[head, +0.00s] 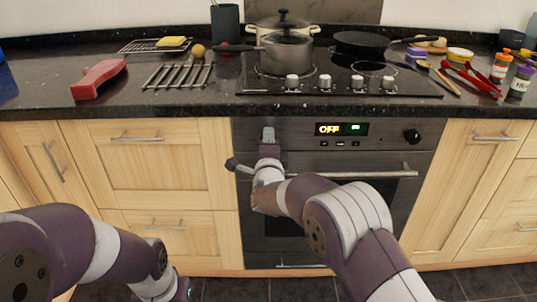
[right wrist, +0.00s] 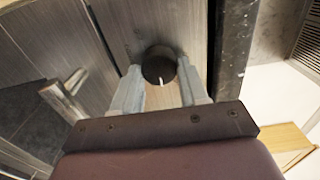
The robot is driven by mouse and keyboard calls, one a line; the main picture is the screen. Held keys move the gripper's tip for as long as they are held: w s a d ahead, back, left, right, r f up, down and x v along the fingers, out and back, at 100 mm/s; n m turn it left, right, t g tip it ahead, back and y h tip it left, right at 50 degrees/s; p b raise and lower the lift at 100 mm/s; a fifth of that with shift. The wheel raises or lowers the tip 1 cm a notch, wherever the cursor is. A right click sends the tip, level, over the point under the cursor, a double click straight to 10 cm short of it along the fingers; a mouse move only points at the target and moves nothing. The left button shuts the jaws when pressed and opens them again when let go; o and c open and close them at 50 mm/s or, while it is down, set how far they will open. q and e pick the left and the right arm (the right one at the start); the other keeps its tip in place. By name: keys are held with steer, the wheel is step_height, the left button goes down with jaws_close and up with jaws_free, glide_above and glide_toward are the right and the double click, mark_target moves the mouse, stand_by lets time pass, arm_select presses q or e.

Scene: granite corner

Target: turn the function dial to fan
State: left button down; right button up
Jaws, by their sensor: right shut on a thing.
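The oven's control panel (head: 385,130) has a lit display (head: 342,129) that reads OFF, with a small green readout beside it. My right gripper (head: 268,134) is at the left end of the panel, where it hides the left dial in the head view. In the right wrist view the black round function dial (right wrist: 158,65) sits between the two grey fingers, which are shut on it. A white pointer mark shows on its face, towards the gripper's palm. A second black dial (head: 411,136) is at the panel's right end. My left arm is low at the left, its gripper out of frame.
The oven door handle (head: 365,174) sticks out below the panel, close to my right forearm. Hob knobs (head: 325,82) line the cooktop's front edge above. Pots (head: 285,52) and a frying pan (head: 360,42) stand on the hob. Wooden drawers (head: 150,160) flank the oven.

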steer(key=m+b, duration=0.1)
steer(key=b, duration=0.1)
steer(key=f+m+b, duration=0.1)
steer(key=m+b, duration=0.1)
steer(key=shift+r+m+b, duration=0.3)
steer(key=shift+m+b, duration=1.1)
steer(key=shift+b, duration=0.1)
steer(key=o, duration=1)
steer(key=shift+r, duration=0.1)
steer(key=s+p, duration=0.2)
steer(key=s, duration=1)
steer(key=shift+s, duration=0.35)
